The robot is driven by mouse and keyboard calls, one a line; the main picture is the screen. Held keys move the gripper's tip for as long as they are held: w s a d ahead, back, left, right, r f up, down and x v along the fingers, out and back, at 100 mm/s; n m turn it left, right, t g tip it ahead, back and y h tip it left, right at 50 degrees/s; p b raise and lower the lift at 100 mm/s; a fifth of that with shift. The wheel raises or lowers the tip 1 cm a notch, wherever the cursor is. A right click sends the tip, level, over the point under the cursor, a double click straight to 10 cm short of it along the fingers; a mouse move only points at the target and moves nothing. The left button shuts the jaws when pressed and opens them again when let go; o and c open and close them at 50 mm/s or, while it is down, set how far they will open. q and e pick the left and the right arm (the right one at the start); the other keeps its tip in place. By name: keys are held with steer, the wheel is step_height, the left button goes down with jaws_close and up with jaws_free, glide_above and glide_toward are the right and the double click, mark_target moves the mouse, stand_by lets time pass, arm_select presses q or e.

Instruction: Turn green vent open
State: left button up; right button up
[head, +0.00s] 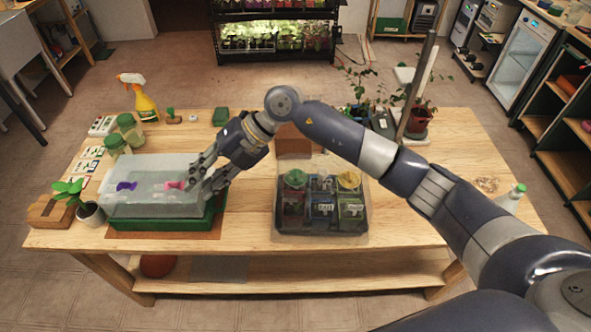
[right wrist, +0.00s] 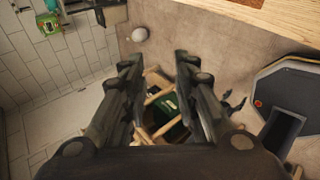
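A clear propagator lid (head: 150,205) sits on a green tray (head: 160,224) at the table's left. A purple vent (head: 126,186) and a pink vent (head: 175,185) show on the lid.
A dark tray (head: 322,237) of small pots, with green and yellow tops, stands mid-table. A spray bottle (head: 140,97), green-lidded jars (head: 130,130) and a potted seedling (head: 90,212) surround the lid. Bare wood (head: 248,215) lies between lid and tray.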

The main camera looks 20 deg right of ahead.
steer(key=w+d+f+m+h, duration=0.1)
steer(key=w+d+h, duration=0.15)
steer(key=d, duration=0.25)
steer(key=w+d+f+h, duration=0.1)
steer(key=d+h, duration=0.2)
steer(key=d, duration=0.3)
steer(key=m+h, duration=0.2)
steer(key=h, duration=0.3)
glide_toward(296, 175)
step_height(296, 175, down, 7)
steer(key=p, duration=0.3)
steer(key=shift+s+d+r+p, duration=0.15)
steer(key=shift+p, duration=0.25)
steer(key=shift+f, duration=0.85)
jaws_close()
